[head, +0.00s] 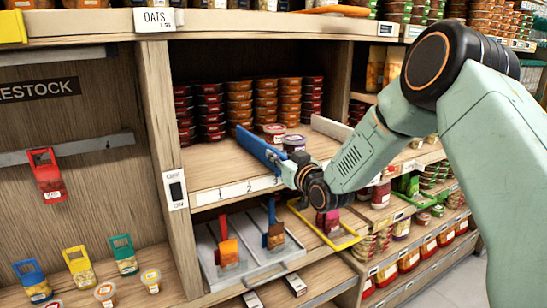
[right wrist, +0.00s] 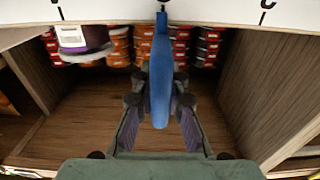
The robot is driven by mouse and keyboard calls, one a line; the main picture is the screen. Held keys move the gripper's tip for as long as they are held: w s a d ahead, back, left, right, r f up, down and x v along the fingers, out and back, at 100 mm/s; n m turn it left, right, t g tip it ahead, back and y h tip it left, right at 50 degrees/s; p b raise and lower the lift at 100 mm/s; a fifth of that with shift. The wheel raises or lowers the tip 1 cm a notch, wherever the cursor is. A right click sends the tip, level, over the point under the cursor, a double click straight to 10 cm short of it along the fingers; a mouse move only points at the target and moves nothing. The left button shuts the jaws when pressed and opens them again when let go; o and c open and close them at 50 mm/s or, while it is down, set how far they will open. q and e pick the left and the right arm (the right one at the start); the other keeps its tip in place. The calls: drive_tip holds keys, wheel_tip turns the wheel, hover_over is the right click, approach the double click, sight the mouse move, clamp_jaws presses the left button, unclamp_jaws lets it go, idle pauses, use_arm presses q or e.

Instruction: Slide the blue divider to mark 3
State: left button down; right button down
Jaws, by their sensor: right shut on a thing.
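The blue divider (head: 258,147) stands on edge on the middle shelf, running from back left toward the shelf front. My right gripper (head: 285,168) is at its front end. In the right wrist view the blue divider (right wrist: 160,75) lies between the two fingers of my right gripper (right wrist: 160,100), which are shut on it. A white strip (head: 235,190) along the shelf front carries the marks 1, 2 and 3. The divider's front end is close to mark 3, but the gripper partly hides it, so I cannot tell whether it lines up exactly. My left gripper is not in view.
Stacked tubs (head: 238,103) fill the back of the shelf. Lidded tubs (head: 293,142) stand just right of the divider, and a white divider (head: 331,128) stands farther right. A grey tray (head: 235,270) is below. The shelf left of the blue divider is clear in front.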

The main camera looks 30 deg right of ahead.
drive_tip(key=c, duration=1.7)
unclamp_jaws()
drive_tip(key=o, duration=0.3)
drive_tip(key=shift+w+f, duration=0.1)
drive_tip(key=shift+w, duration=0.15)
drive_tip(key=shift+o, duration=0.2)
drive_tip(key=shift+s, duration=0.2)
drive_tip(key=shift+s, duration=0.2)
drive_tip(key=s, duration=1.1)
drive_tip(key=shift+s+d, duration=0.15)
drive_tip(key=shift+s, duration=0.15)
